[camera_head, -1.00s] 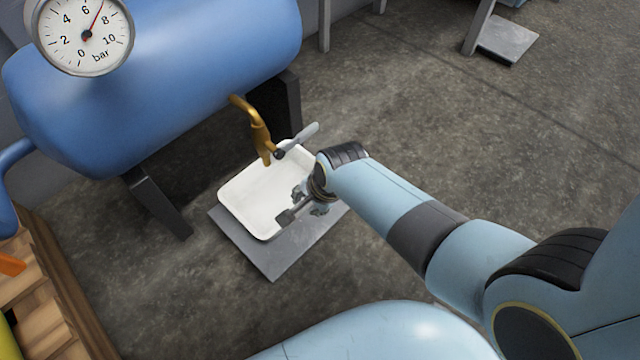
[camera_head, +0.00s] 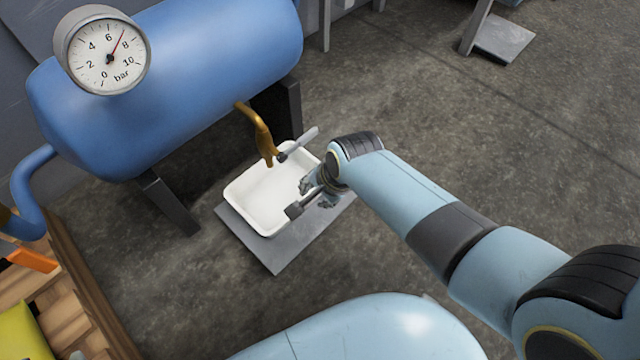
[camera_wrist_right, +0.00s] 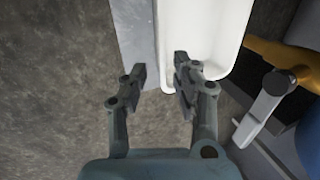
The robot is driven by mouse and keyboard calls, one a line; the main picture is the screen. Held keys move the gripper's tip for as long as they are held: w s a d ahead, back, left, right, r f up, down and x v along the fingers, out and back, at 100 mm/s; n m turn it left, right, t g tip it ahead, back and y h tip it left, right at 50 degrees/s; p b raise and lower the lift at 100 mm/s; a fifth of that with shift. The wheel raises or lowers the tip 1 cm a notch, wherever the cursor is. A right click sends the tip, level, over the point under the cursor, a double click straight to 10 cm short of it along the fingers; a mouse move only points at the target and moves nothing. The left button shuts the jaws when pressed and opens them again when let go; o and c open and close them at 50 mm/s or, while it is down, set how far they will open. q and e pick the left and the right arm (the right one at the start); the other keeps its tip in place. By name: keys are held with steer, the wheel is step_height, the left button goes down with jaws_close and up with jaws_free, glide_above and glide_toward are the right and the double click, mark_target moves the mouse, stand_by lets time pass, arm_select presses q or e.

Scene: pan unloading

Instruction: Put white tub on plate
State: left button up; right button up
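The white tub (camera_head: 262,198) is a shallow open tray that stands on the flat grey plate (camera_head: 280,258) on the floor, below a brass tap. My right gripper (camera_head: 299,198) is at the tub's near right side. In the right wrist view its fingers (camera_wrist_right: 160,76) are apart, with nothing held between them. There one finger overlaps the tub's end (camera_wrist_right: 205,70) and the other is outside it, over the plate's edge (camera_wrist_right: 133,30). I cannot tell whether a finger touches the tub. My left gripper is out of view.
The brass tap (camera_head: 262,135) with a grey lever (camera_head: 300,142) hangs over the tub from a blue tank (camera_head: 165,85) with a pressure gauge. A dark tank leg (camera_head: 168,200) stands left of the tub. A wooden pallet (camera_head: 70,265) is at lower left.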

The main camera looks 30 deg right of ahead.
steer(key=shift+p+v, duration=0.45)
steer(key=shift+v, duration=0.4)
steer(key=s+d+r+n+t+h, duration=0.1)
steer(key=s+d+r+n, duration=0.25)
steer(key=s, duration=0.25)
steer(key=s+d+r+n+t, duration=0.1)
steer(key=s+d+r+n, duration=0.2)
steer(key=s+d+n, duration=0.15)
steer(key=s+r+n+t, duration=0.1)
steer(key=s+r+n, duration=0.2)
steer(key=r, duration=0.3)
steer(key=s+d+r+n+t, duration=0.1)
steer(key=s+r+n, duration=0.2)
steer(key=r, duration=0.3)
steer(key=shift+s+n, duration=0.2)
steer(key=shift+n, duration=0.3)
steer(key=shift+d, duration=0.1)
